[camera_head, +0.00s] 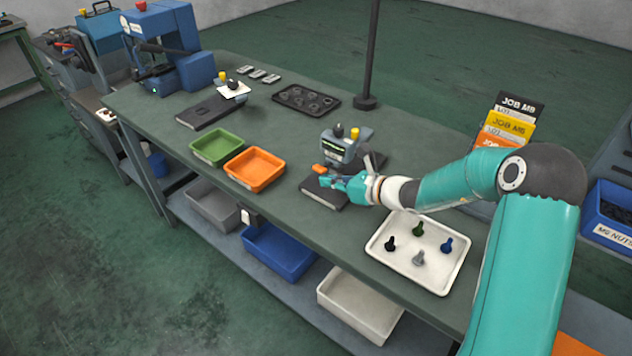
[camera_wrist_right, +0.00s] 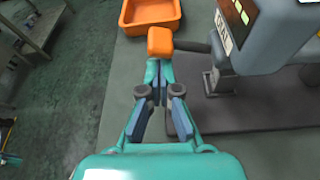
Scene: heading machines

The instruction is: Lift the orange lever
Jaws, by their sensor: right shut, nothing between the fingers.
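The orange lever (camera_head: 319,168) is a blocky orange knob on the left side of a small grey-blue machine (camera_head: 342,147) on the green bench. In the wrist view the orange knob (camera_wrist_right: 160,40) sits on a dark bar that runs right to the machine (camera_wrist_right: 262,35). My teal right gripper (camera_head: 328,181) is at the knob's near side, its fingers shut and empty. In the wrist view the fingertips (camera_wrist_right: 154,68) appear right against or just under the knob; I cannot tell whether they touch. My left gripper is not in view.
The machine stands on a dark base plate (camera_wrist_right: 240,115). An orange tray (camera_head: 254,169) and a green tray (camera_head: 216,147) lie left of it. A white tray (camera_head: 385,262) with several pegs is on the near right. A dark pole (camera_head: 371,60) rises behind the machine.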

